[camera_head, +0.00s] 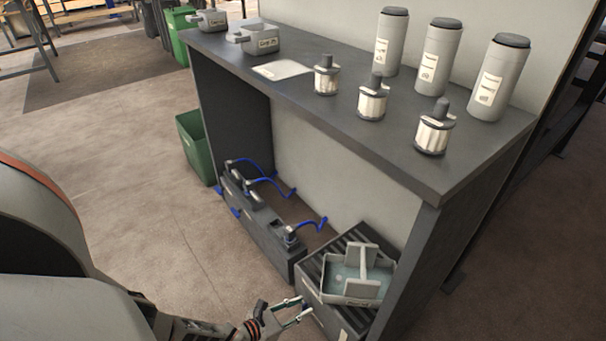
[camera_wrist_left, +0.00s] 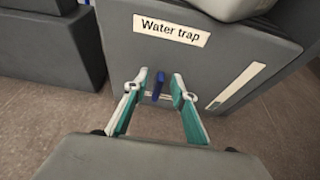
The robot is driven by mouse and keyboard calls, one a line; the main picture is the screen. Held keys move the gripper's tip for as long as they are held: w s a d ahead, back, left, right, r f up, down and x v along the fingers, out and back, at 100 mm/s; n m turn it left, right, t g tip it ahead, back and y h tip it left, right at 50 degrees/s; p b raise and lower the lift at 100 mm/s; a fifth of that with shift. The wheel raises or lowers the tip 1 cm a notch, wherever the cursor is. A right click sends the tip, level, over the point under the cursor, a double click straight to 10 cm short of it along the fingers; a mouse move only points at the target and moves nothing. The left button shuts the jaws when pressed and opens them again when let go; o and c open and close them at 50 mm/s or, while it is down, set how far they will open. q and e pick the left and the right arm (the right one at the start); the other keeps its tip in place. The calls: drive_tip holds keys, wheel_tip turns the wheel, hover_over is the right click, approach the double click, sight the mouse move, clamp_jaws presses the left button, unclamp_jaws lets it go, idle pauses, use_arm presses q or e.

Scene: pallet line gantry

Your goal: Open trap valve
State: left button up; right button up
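The water trap is a dark grey box (camera_head: 312,275) at the lower right in the head view. Its front (camera_wrist_left: 225,75) fills the upper middle of the left wrist view and bears a "Water trap" label (camera_wrist_left: 171,30). A small blue valve lever (camera_wrist_left: 158,85) points up low on that front. My left gripper (camera_wrist_left: 157,90) is open, with its two teal-lined fingers on either side of the lever and visible gaps to it. In the head view the left gripper (camera_head: 292,308) is beside the box, and the lever is not visible there. My right gripper is not in view.
A pale tray (camera_head: 352,290) rests on the trap's slatted top. A grey manifold with blue hoses (camera_head: 265,222) stands left of it under the counter (camera_head: 400,150). Canisters and filter pieces stand on the counter.

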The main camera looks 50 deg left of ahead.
use_arm(q)
drive_tip(key=shift+w+f, duration=0.1)
drive_tip(key=shift+w, duration=0.2)
clamp_jaws()
drive_tip(key=shift+d, duration=0.2)
drive_tip(key=shift+d+m+y, duration=0.25)
drive_tip(key=shift+m+y, duration=0.35)
drive_tip(key=shift+m, duration=0.1)
drive_tip(key=shift+s+d+f+m+t+y, duration=0.15)
drive_tip(key=shift+d+m+y, duration=0.1)
drive_tip(key=shift+m+y, duration=0.4)
drive_tip(key=shift+w+d+f+m+t+y, duration=0.1)
drive_tip(key=shift+d+f+m+t+y, duration=0.2)
drive_tip(key=shift+m, duration=0.65)
drive_tip(key=shift+r, duration=0.15)
drive_tip(key=shift+s, duration=0.1)
